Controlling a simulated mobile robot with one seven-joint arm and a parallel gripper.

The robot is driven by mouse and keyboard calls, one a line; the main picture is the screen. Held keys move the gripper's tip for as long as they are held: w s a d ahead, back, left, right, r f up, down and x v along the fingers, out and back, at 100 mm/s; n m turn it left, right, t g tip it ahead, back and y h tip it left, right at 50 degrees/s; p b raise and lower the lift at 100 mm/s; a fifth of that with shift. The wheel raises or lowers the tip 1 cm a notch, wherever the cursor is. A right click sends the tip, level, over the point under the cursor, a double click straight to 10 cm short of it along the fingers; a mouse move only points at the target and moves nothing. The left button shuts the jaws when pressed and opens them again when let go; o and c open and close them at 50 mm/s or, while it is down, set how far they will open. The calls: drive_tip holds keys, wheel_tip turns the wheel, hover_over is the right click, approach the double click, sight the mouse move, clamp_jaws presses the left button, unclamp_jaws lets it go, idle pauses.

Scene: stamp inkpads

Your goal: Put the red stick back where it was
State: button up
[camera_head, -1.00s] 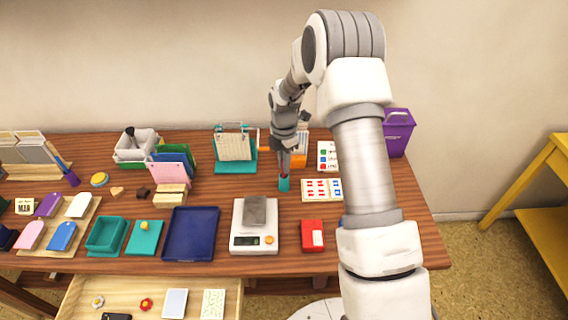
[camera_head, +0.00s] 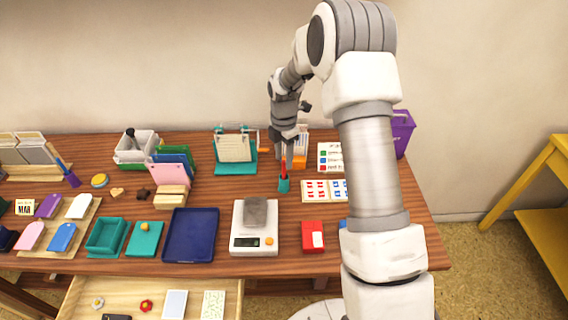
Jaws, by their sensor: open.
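The red stick (camera_head: 283,168) stands nearly upright in a small teal cup (camera_head: 284,186), with its upper part above the rim. Its lower end is hidden inside the cup. My gripper (camera_head: 291,162) is pointing down, open, just beside and behind the stick's upper part. From this view I cannot tell whether a finger still touches the stick.
A scale (camera_head: 254,242) with a grey block stands in front of the cup. A card of red and blue marks (camera_head: 324,190) lies to the right, and a teal stand with a paper (camera_head: 236,150) is behind left. A red box (camera_head: 312,236) lies in front.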

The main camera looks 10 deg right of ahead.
drive_tip(key=s+r+m+t, duration=0.1)
drive_tip(key=s+r+m, duration=0.15)
drive_tip(key=r, duration=0.65)
drive_tip(key=s+r+m, duration=0.2)
drive_tip(key=s+r, duration=0.1)
drive_tip(key=r, duration=0.6)
drive_tip(key=s+r+m+t, duration=0.2)
drive_tip(key=s+r+m, duration=0.35)
drive_tip(key=s, duration=0.25)
drive_tip(key=s+r+m+t, duration=0.1)
drive_tip(key=s+r+m, duration=0.3)
drive_tip(key=s+m, duration=0.3)
drive_tip(key=s+m+t, duration=0.1)
drive_tip(key=s+m, duration=0.5)
drive_tip(key=s, duration=0.4)
drive_tip(key=shift+s+f+t, duration=0.25)
drive_tip(key=shift+s+t, duration=0.05)
drive_tip(key=shift+s, duration=0.1)
drive_tip(key=shift+a, duration=0.15)
